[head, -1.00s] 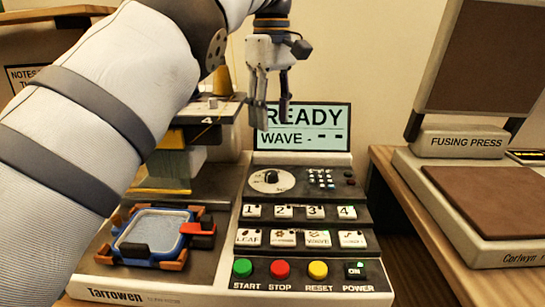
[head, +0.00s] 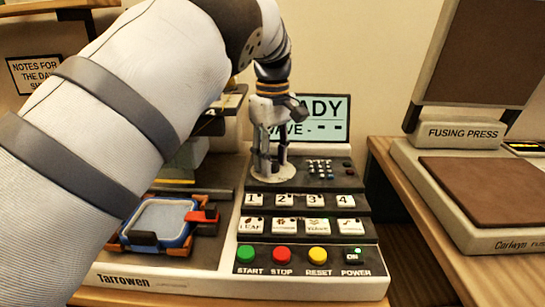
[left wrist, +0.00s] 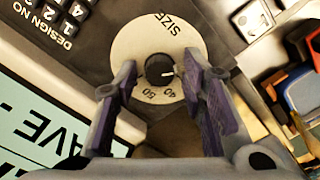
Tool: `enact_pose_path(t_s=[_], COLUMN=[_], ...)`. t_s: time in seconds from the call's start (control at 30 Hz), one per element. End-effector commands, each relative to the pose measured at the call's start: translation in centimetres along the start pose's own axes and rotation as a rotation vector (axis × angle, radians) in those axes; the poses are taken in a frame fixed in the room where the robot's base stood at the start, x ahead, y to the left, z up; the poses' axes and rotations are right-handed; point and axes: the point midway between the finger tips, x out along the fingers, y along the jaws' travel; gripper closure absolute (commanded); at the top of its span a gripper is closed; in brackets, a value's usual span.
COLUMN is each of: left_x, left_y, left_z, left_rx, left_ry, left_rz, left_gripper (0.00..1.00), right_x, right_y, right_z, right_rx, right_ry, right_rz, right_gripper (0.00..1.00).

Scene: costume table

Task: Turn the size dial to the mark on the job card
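The size dial (head: 284,173) is a cream disc on the machine's panel, partly hidden by my left gripper in the head view. In the left wrist view the disc (left wrist: 130,42) carries the word SIZE and numbers that look like 40 and 50. My left gripper (head: 269,172) points down over the dial. In the left wrist view its purple-padded fingers (left wrist: 162,78) are open on either side of the knob, with gaps showing. My right gripper is not in view. I cannot identify a job card.
The screen (head: 322,117) behind the dial is partly covered by my gripper. Number keys (head: 284,200) and coloured buttons (head: 282,257) lie in front. A blue-framed hoop (head: 160,222) sits at left. A fusing press (head: 470,190) stands right. A notice (head: 35,75) hangs at far left.

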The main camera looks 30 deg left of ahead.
Motion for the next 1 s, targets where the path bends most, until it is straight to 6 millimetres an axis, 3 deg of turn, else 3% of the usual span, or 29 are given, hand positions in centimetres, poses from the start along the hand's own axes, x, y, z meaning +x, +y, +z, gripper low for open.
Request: enact_pose_path(t_s=[0.03, 0.13, 0.53, 1.0], left_x=[0.0, 0.0, -0.2, -0.1], left_y=[0.0, 0.0, 0.0, 0.0], left_z=[0.0, 0.0, 0.0, 0.0], left_rx=[0.0, 0.0, 0.072, 0.427], left_ry=[0.0, 0.0, 0.0, -0.001], left_rz=[0.0, 0.0, 0.003, 0.001], left_gripper=[0.8, 1.0, 1.0, 1.0], right_x=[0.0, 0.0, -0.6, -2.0], right_y=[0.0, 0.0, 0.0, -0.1], right_z=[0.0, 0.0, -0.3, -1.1], right_rx=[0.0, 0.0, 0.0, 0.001], right_ry=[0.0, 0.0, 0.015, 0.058], right_rz=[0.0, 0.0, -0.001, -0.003], right_gripper=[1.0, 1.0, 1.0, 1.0])
